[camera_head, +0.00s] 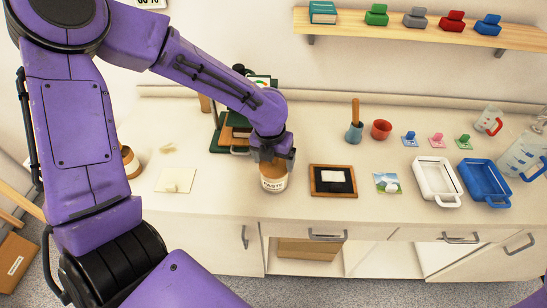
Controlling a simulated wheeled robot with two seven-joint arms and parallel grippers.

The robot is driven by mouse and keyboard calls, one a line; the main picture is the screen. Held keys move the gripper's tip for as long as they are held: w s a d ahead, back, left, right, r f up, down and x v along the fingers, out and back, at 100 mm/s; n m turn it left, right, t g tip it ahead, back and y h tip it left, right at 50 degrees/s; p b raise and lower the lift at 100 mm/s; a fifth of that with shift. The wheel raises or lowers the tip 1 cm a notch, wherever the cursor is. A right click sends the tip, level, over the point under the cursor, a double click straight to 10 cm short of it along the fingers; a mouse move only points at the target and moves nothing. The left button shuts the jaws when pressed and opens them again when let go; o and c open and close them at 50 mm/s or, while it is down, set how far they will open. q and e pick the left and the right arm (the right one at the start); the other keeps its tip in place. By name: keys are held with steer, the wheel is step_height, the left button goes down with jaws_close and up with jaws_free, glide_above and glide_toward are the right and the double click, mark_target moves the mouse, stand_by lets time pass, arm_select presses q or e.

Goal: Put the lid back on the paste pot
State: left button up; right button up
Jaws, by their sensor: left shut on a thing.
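The paste pot (273,184) is a pale jar with a "PASTE" label. It stands upright on the counter near its front edge, left of the wooden frame. My left gripper (275,160) points down right over the pot and is shut on a brown-orange thing at the pot's top, which looks like the lid (270,167). The fingers hide part of it. I cannot tell whether the lid is seated on the rim or just above it. My right gripper is not in view.
A wooden frame with a black inside (333,193) and a small print (388,183) lie right of the pot. White (450,201) and blue (500,202) trays are further right. A green press (226,137) stands behind. A cream sheet (175,180) lies left.

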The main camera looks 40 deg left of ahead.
arm_select(q)
steer(key=shift+f+p, duration=0.2)
steer(key=shift+p, duration=0.1)
stand_by(0.4)
steer(key=shift+p, duration=0.4)
stand_by(0.6)
steer(key=o, duration=0.8)
steer(key=shift+r, duration=0.1)
step_height(320, 180, up, 7)
steer(key=p, duration=0.8)
steer(key=shift+p, duration=0.3)
